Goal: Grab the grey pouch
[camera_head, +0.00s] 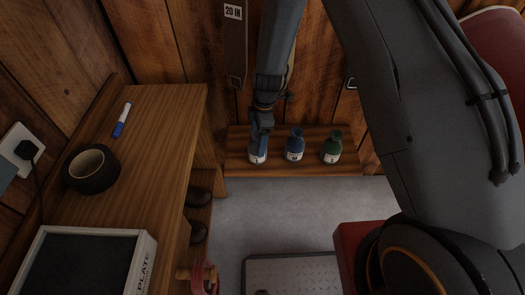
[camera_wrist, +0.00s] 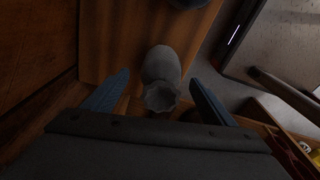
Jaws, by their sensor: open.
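The grey pouch (camera_head: 257,157) stands at the left end of a low wooden shelf (camera_head: 232,166) against the back wall, partly hidden by my gripper (camera_head: 261,134). In the wrist view the pouch (camera_wrist: 160,68) shows pale grey with a frilled, gathered neck pointing toward me. My gripper (camera_wrist: 160,80) is open, with one blue finger on each side of the pouch. A gap shows between each finger and the pouch, so it is not gripped.
A blue pouch (camera_head: 295,146) and a green pouch (camera_head: 332,148) stand to the right on the shelf. A wooden bench (camera_head: 160,150) at left carries a marker (camera_head: 122,120), a dark round bowl (camera_head: 91,169) and a framed board (camera_head: 85,265).

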